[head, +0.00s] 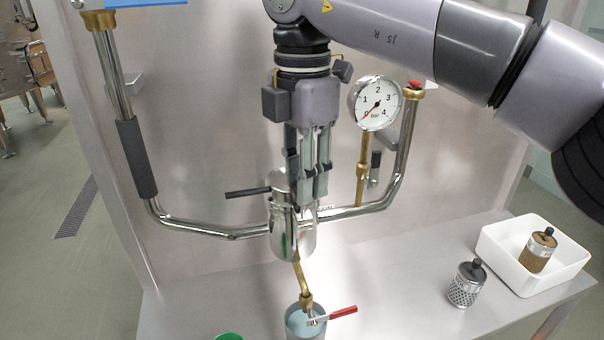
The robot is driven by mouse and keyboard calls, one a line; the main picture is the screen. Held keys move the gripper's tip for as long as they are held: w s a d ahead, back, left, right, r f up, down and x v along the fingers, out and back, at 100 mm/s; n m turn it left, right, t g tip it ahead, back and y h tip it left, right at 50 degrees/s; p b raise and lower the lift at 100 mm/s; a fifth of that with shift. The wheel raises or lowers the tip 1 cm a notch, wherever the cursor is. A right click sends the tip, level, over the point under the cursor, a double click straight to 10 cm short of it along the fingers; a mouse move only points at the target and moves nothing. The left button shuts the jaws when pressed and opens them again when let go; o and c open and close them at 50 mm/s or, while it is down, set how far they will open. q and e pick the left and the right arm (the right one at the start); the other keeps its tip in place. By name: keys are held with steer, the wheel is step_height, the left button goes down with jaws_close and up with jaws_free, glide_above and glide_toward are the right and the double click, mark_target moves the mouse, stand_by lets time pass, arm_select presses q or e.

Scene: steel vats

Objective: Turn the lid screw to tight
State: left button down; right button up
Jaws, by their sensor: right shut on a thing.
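My left gripper is not in view.
A black-handled lever (247,192) sticks out left of the housing. A pressure gauge (376,103) stands to the right, its needle near 0. Below are a red-handled valve (343,312) and a grey cup (301,327). A white tray (510,267) holds a brown cartridge (539,251); a mesh cartridge (466,287) stands beside it.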

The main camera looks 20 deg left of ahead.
steer(key=o, duration=1.2)
steer(key=shift+c, duration=0.2)
steer(key=shift+r, duration=3.75)
steer(key=shift+f, duration=0.1)
